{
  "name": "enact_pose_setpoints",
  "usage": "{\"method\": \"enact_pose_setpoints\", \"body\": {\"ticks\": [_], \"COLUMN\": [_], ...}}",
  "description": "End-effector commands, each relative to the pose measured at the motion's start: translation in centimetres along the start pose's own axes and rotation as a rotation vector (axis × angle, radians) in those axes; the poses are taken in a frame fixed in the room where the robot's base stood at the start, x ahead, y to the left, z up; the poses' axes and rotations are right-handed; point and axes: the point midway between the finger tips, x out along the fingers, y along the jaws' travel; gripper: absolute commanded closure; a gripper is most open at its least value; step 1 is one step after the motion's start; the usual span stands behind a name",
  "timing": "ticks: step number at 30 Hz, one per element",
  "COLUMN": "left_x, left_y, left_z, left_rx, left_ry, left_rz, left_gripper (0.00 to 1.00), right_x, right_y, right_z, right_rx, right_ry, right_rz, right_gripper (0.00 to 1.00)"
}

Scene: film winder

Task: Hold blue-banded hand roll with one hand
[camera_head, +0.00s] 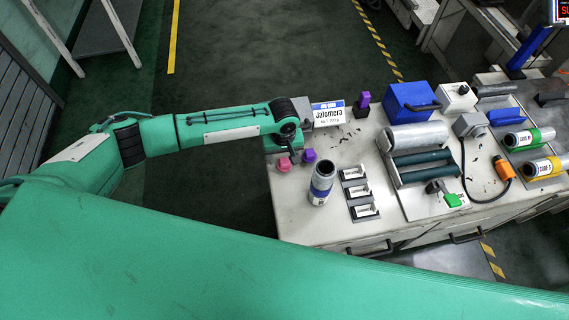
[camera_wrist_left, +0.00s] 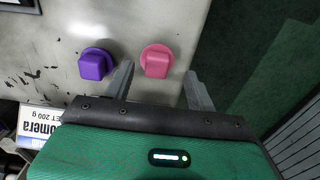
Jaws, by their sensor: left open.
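The blue-banded hand roll (camera_head: 321,183) stands upright near the front left of the white table, dark at its upper end with a blue and white band lower down. My left gripper (camera_head: 297,154) is over the table's left edge, behind the roll and apart from it. In the left wrist view my left gripper (camera_wrist_left: 160,84) is open, with a pink knob (camera_wrist_left: 157,61) near and between its fingertips and a purple knob (camera_wrist_left: 95,64) outside them. Nothing is held. The roll is out of the wrist view. My right gripper is not in view.
The white table (camera_head: 300,222) also bears a rack of labelled blocks (camera_head: 360,191), a roller machine (camera_head: 418,158), a sign (camera_head: 328,114), a blue box (camera_head: 409,101) and rolls marked green (camera_head: 529,138) and yellow (camera_head: 546,168). Some bare tabletop surrounds the hand roll.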

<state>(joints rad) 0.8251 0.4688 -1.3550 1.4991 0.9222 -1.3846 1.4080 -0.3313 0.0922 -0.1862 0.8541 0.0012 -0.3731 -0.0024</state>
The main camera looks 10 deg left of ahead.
Motion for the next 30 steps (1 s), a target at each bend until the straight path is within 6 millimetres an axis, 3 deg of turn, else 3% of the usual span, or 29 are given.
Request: {"method": "enact_pose_setpoints", "body": {"ticks": [9,17,22,30], "left_x": [3.9,4.1,4.1,4.1], "left_y": [0.4,0.4,0.4,0.4], "left_z": [-0.3,-0.3,-0.3,-0.3], "left_rx": [0.0,0.0,0.0,0.0], "left_ry": [-0.001,0.0,0.0,0.0], "left_rz": [-0.002,0.0,0.0,0.0], "left_gripper": [0.43,0.43,0.76,0.79], "right_x": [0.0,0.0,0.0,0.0], "right_y": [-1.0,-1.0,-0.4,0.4], "right_z": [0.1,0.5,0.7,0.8], "right_rx": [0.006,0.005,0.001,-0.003], "right_ry": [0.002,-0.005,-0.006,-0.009], "right_rz": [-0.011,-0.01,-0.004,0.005], "right_gripper": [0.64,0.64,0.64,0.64]}}
